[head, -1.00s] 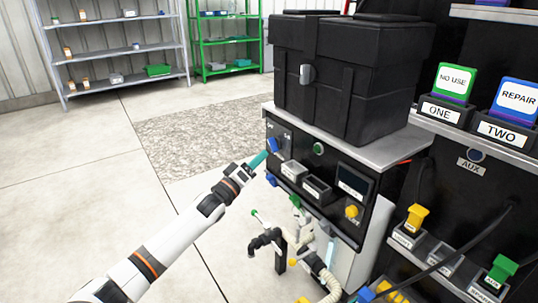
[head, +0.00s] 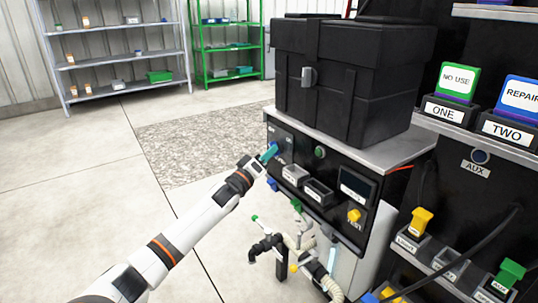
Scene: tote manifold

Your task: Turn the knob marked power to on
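A blue knob (head: 274,147) sits at the upper left of the black front panel (head: 332,208) of the machine. Small white markings are around it, too small to read, so I cannot tell its marked setting. My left gripper (head: 265,156) has its teal fingertips right at the knob, partly covering it. I cannot tell whether the fingers touch it or are closed on it. My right gripper is out of view.
A large black case (head: 350,75) stands on the machine's top. The panel also has a green button (head: 320,152), a display (head: 355,186) and a yellow knob (head: 354,215). Pipes and a hose (head: 331,287) are below. Open floor lies to the left.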

